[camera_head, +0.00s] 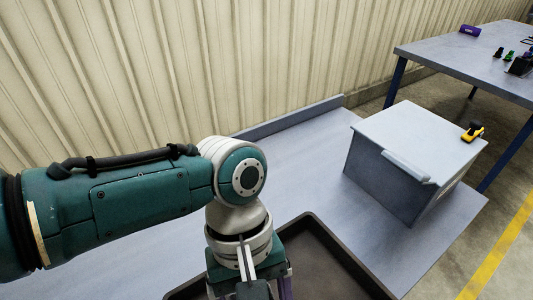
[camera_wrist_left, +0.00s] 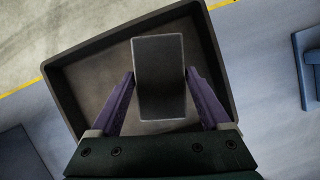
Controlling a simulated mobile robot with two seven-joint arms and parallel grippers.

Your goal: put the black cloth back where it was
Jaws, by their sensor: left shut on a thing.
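The black cloth (camera_wrist_left: 160,95) is a flat dark rectangle in the left wrist view. My left gripper (camera_wrist_left: 160,76) has its purple fingers on both sides of it and is shut on it. The cloth is above or in a dark, shallow tray (camera_wrist_left: 218,60); I cannot tell its height over the tray floor. In the head view the tray (camera_head: 345,250) lies at the bottom on a grey bench. My left gripper (camera_head: 270,290) hangs over its left part, fingertips cut off by the frame edge, and the cloth is hidden there. My right gripper is in neither view.
A second table (camera_head: 440,52) with small items is behind. The bench between tray and back ledge is clear.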

